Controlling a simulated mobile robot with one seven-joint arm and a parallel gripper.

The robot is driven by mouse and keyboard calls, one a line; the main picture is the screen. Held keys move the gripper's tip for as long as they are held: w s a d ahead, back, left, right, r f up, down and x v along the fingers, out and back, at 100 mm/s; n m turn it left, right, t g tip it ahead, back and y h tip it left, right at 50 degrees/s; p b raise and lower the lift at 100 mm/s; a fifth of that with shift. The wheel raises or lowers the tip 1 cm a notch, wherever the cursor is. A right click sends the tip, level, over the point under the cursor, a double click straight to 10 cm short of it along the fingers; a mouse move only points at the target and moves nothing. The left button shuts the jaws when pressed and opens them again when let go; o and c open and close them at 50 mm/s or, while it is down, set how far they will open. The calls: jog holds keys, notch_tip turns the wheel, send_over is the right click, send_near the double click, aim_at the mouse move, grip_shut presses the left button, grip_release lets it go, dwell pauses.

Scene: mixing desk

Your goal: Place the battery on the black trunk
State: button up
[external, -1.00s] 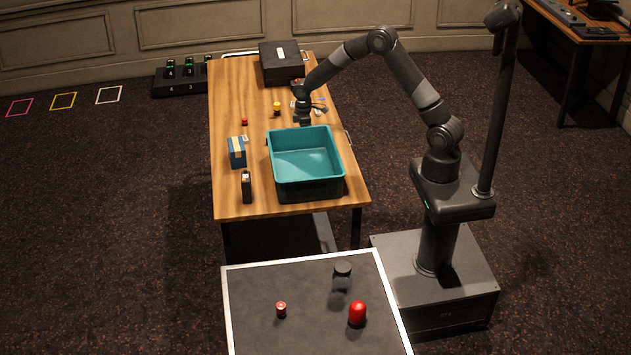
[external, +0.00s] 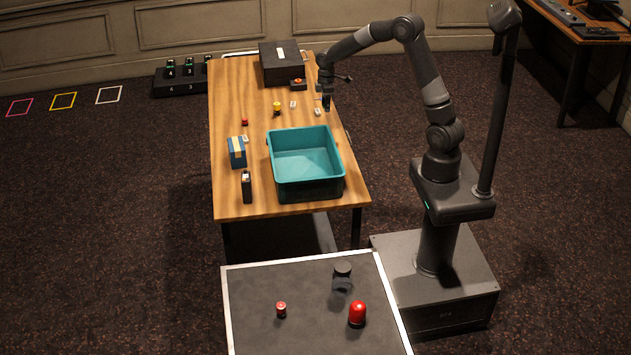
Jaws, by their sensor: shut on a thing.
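My gripper (external: 326,102) is raised above the right edge of the wooden table, behind the teal bin. It is shut on a small dark thing at its tip. The thing is too small to tell for sure whether it is the battery. The black trunk (external: 270,70) is a dark box with a white label on its lid, at the far end of the table. My gripper is to the right of it and nearer the camera, apart from it.
A teal bin (external: 271,160) fills the table's near right part. A blue box (external: 237,152), a black upright item (external: 246,186), a yellow-topped item (external: 277,108) and a small red item (external: 245,122) stand leftward. A button box (external: 298,84) sits by the trunk.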

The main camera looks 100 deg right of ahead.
notch_tip(320, 180, up, 5)
jog(key=shift+r, duration=0.1)
jog(key=w+a+n, duration=0.1)
jog(key=w+a, duration=0.3)
jog(key=w+a+n, duration=0.1)
jog(key=w+a, duration=0.3)
jog(key=w, duration=0.1)
jog(key=w+a+n, duration=0.1)
jog(key=w+a, duration=0.3)
jog(key=shift+w+a+n, duration=0.15)
jog(key=shift+n, duration=0.15)
jog(key=w+a+n, duration=0.2)
jog(key=w+a, duration=0.2)
jog(key=a, duration=0.3)
jog(key=w+a+n, duration=0.1)
jog(key=w+a, duration=0.3)
jog(key=a, duration=0.3)
jog(key=n, duration=0.7)
send_over(294, 287)
notch_tip(294, 287, down, 26)
jog(key=shift+s+d, duration=0.1)
jog(key=shift+f, duration=2)
jog(key=shift+f, duration=0.1)
